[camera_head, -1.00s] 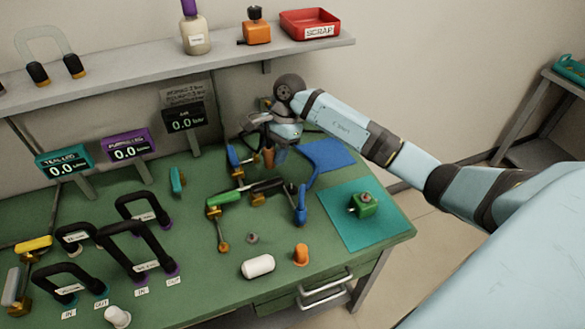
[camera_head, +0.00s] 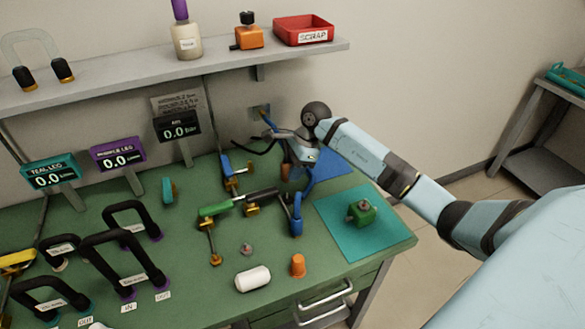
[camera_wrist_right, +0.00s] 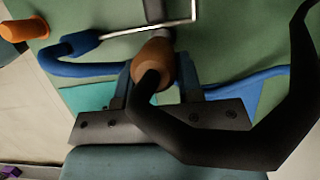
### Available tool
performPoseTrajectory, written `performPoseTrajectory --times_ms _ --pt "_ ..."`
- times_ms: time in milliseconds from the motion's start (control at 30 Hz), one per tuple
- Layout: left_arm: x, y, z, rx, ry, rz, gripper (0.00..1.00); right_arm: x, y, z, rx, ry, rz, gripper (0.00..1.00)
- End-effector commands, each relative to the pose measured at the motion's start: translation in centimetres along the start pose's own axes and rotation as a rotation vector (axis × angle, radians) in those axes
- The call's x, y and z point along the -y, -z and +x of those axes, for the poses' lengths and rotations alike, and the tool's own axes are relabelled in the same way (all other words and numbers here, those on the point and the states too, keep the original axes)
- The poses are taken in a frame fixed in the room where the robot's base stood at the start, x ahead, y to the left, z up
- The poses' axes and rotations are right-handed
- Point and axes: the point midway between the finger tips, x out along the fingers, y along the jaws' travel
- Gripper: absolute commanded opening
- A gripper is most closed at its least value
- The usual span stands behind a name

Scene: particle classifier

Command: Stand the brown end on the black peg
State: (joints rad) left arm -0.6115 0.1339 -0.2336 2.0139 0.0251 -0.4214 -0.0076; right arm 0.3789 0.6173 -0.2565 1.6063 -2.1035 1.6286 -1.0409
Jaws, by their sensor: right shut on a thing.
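My right gripper (camera_head: 292,162) is above the far right part of the green bench. In the right wrist view its jaws (camera_wrist_right: 160,90) are shut around a brown end (camera_wrist_right: 155,60). A thick black curved piece (camera_wrist_right: 215,145) runs from the brown end to the right. The brown end also shows below the gripper in the head view (camera_head: 289,174). A black upright piece (camera_wrist_right: 154,12) lies beyond it in the wrist view; I cannot tell whether it is the peg. The brown end's underside and any contact are hidden. My left gripper is out of view.
A blue hooked piece (camera_head: 297,214) and a green-and-black tool (camera_head: 222,208) lie close by. A teal mat (camera_head: 340,240) bears a green block (camera_head: 362,212). Black handles (camera_head: 120,245) crowd the left.

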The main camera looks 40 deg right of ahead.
Motion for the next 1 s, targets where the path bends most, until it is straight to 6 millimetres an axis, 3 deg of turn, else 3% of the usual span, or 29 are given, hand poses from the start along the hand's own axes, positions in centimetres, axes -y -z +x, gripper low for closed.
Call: performPoseTrajectory --times_ms 167,400,1000 --pt "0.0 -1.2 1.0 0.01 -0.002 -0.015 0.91 0.0 0.9 2.1 -0.001 -0.001 0.0 0.1" --pt "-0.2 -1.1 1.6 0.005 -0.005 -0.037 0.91 0.0 1.5 3.6 -0.001 -0.001 -0.001 0.1" --pt "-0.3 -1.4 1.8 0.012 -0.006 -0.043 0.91 0.0 1.7 4.1 0.0 -0.001 0.0 0.1"
